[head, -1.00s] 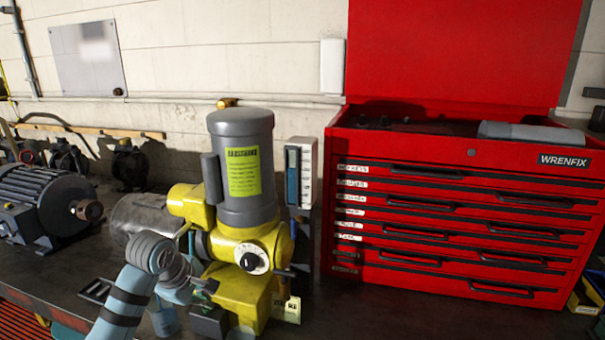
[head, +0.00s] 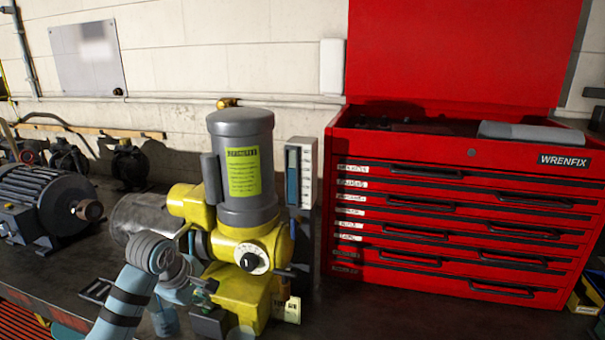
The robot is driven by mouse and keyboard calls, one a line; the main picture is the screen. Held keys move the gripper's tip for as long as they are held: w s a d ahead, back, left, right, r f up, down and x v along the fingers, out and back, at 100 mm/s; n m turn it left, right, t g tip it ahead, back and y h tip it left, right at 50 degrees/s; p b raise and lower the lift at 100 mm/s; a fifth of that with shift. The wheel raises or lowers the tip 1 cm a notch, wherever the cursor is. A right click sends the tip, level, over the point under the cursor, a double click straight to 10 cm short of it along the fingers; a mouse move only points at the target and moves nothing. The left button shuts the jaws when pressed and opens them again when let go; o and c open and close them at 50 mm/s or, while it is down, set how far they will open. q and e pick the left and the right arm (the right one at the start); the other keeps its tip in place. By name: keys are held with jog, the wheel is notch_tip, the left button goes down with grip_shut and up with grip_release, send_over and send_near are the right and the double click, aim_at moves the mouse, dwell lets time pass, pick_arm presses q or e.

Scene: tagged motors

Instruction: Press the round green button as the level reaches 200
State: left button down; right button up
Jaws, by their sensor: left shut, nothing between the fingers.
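The yellow and grey pump motor (head: 240,170) stands upright on the bench, with a black and white dial on its front. A gauge (head: 307,172) with a blue column and a pale scale stands just behind it to the right; its numbers are too small to read. My left gripper (head: 205,288) is shut and empty, low at the motor's left front side. A small green patch (head: 211,284) shows by its fingertips; it may be the round green button, mostly hidden. I cannot tell whether the fingers touch it. My right gripper is out of view.
A red tool chest (head: 460,225) with labelled drawers fills the right. A dark finned motor (head: 45,205) and smaller motors stand at the left. Bare bench lies in front of the chest.

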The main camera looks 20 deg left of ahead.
pick_arm(q)
jog(key=shift+f, duration=0.15)
dwell(0.5)
jog(key=shift+f+b, duration=0.45)
jog(key=shift+f, duration=0.05)
jog(key=shift+r, duration=0.1)
jog(key=shift+r+p, duration=0.55)
notch_tip(320, 180, up, 6)
jog(key=p, duration=0.5)
jog(key=shift+r, duration=0.15)
